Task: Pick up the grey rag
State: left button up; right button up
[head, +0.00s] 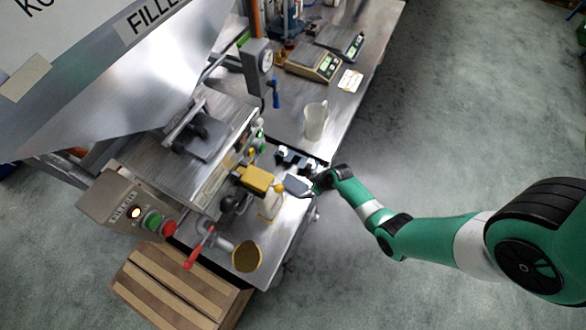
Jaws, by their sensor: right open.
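A small flat grey piece, which looks like the grey rag (297,186), lies on the lower steel table, right of the yellow block. My right arm reaches in from the right, and its gripper (303,168) is at the table's right edge, close beside the grey piece. The gripper is open. Its fingers are small and dark here, and I cannot tell whether they touch the grey piece. My left gripper is not in view.
A yellow block (257,179) sits above a clear container (269,206). A translucent jug (315,121) and scales (312,62) stand farther back. Open floor lies right.

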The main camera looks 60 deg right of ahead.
aim_at(301, 188)
jog(key=b+x, duration=0.1)
jog(key=x, duration=0.1)
jog(key=shift+w+f, duration=0.1)
jog(key=shift+f, duration=0.15)
jog(key=shift+r, duration=0.1)
jog(key=b+x, duration=0.4)
jog(key=shift+w+d, duration=0.2)
jog(key=shift+d, duration=0.05)
jog(key=shift+w+f, duration=0.25)
jog(key=shift+f, duration=0.15)
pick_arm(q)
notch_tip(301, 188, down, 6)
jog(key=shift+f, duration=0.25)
pick_arm(e)
jog(key=c, duration=1.1)
pick_arm(q)
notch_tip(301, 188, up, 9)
jog(key=p, duration=0.9)
pick_arm(e)
notch_tip(301, 188, up, 10)
jog(key=shift+r, duration=0.1)
